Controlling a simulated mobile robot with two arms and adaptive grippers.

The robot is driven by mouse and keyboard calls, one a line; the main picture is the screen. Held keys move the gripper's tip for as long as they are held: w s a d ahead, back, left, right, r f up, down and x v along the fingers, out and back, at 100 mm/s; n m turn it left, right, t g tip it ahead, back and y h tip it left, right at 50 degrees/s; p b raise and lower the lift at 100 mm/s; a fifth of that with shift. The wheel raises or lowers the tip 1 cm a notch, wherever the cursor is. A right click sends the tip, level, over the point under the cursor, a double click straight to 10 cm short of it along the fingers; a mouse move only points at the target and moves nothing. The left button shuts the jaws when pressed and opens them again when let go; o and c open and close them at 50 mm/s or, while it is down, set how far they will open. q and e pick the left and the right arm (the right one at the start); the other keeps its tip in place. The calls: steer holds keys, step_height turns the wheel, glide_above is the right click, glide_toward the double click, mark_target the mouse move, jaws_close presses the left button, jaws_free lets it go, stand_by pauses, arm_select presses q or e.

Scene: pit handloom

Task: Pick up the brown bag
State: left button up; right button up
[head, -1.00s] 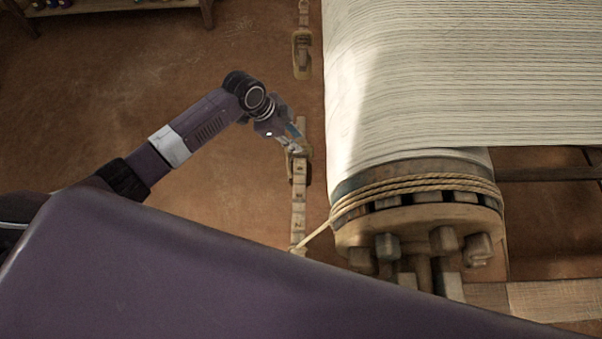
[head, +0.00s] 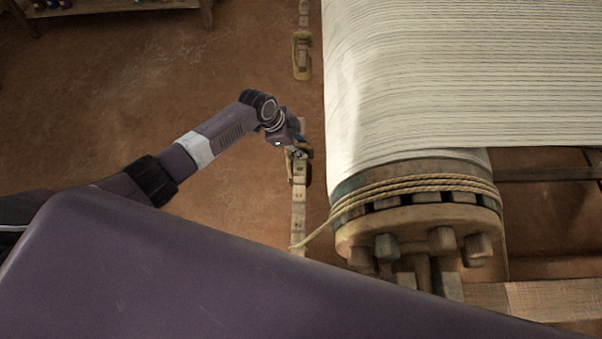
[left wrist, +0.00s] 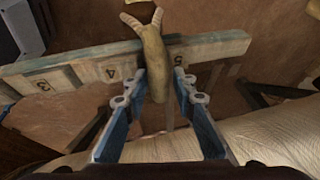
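The brown bag (left wrist: 154,62) is a slim tan-brown pouch with two flared ends at its top. In the left wrist view it lies across a wooden beam (left wrist: 65,77) marked with numbers, near the 4 and 5. My left gripper (left wrist: 160,76) is open, its blue fingers on either side of the bag. The left finger is close to the bag; I cannot tell whether it touches. A gap shows on the right. In the head view my left gripper (head: 299,153) is over the beam and hides part of what is there. My right gripper is not in view.
The loom's large cloth roller (head: 410,215), wound with rope, stands just right of my left gripper, with pale striped cloth (head: 460,75) above it. A similar tan item (head: 302,55) is farther back along the line. Bare earthen floor (head: 120,100) is open on the left.

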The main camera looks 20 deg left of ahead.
arm_select(q)
jaws_close()
steer(key=shift+w+r, duration=0.15)
stand_by(0.4)
steer(key=shift+r, duration=0.1)
